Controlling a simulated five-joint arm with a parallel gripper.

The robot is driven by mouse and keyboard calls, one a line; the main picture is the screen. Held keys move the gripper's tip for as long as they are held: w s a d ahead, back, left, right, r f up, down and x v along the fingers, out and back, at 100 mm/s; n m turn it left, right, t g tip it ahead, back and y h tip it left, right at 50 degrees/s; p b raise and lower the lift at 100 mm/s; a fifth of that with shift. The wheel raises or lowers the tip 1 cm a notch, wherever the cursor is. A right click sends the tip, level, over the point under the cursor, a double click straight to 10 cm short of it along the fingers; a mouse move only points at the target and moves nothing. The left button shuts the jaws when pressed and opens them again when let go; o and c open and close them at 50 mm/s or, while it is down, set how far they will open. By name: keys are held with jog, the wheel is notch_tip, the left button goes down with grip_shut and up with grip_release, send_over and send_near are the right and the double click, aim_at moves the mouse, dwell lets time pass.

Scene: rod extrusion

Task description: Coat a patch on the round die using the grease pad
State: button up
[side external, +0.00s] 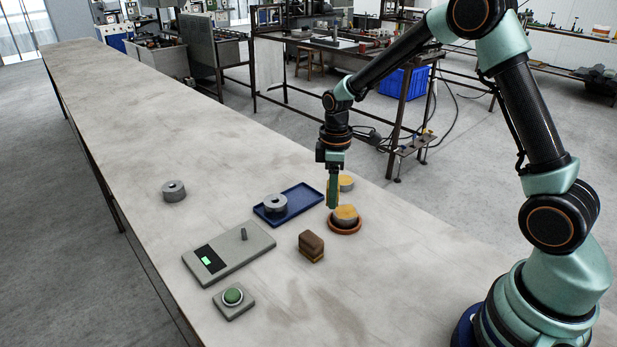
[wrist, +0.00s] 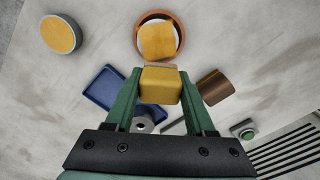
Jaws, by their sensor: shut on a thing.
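My gripper (side external: 333,192) is shut on the yellow grease pad (wrist: 160,86), which sits between its two green fingers in the wrist view. The round die (wrist: 158,41) rests in a terracotta ring-shaped dish (wrist: 141,27), and a yellow patch covers much of its top. In the side view the die (side external: 345,219) stands just beside my fingertips, in the dish (side external: 345,230). The pad appears close to the die; I cannot tell whether they touch. A grey round container with a yellow top (wrist: 61,35) stands apart; in the side view it (side external: 347,184) is partly behind my gripper.
A blue tray (side external: 300,198) holds a grey ring (side external: 276,203). Another grey ring (side external: 174,190) stands to the left. A brown block (side external: 311,246), a grey device with a green display (side external: 235,254) and a green button (side external: 233,296) lie nearer.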

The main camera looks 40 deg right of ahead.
jog(key=shift+r, duration=2.4)
